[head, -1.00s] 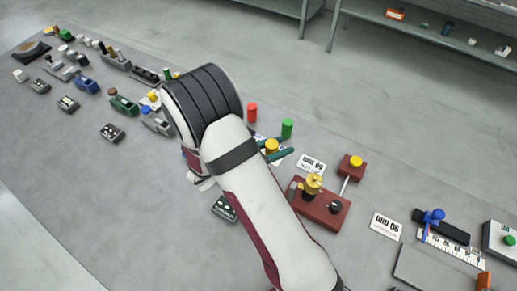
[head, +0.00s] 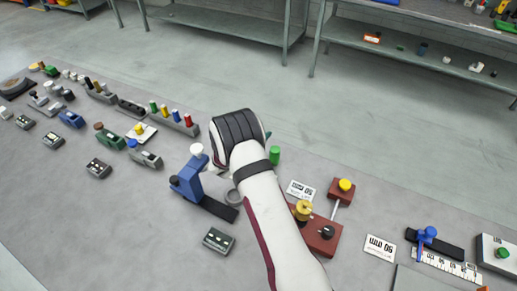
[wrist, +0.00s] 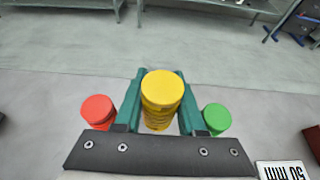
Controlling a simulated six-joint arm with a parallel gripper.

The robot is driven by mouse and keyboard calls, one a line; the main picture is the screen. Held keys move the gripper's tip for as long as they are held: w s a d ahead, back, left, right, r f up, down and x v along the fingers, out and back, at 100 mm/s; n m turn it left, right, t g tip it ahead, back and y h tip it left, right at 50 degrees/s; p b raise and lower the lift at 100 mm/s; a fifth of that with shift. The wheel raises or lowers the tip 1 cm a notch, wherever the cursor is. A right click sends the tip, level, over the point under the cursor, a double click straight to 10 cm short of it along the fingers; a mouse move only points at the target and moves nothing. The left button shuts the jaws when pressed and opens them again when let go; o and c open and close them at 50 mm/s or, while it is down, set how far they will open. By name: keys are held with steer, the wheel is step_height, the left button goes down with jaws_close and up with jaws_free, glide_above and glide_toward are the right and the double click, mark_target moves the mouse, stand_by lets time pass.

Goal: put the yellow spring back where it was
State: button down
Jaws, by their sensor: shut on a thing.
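In the wrist view the yellow spring (wrist: 160,108), ribbed with a flat round top, is between the two green fingers of my gripper (wrist: 160,78). The gripper is shut on it. A red cylinder (wrist: 97,110) stands to the left of the fingers and a green cylinder (wrist: 217,118) to the right, both apart from the spring. The spring's lower end is hidden, so I cannot tell whether it touches anything below. In the head view my arm hides the spring and the red cylinder; the green cylinder (head: 274,155) shows just right of my wrist.
A blue clamp with a white knob (head: 187,178) stands left of my arm. A dark red block (head: 318,238) with brass and black knobs is close on the right. A grey rack (head: 178,124) of coloured pegs stands farther left.

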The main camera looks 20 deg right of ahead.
step_height(320, 180, down, 4)
steer(key=shift+f, duration=0.2)
steer(key=c, duration=0.5)
jaws_free()
steer(key=shift+f, duration=0.1)
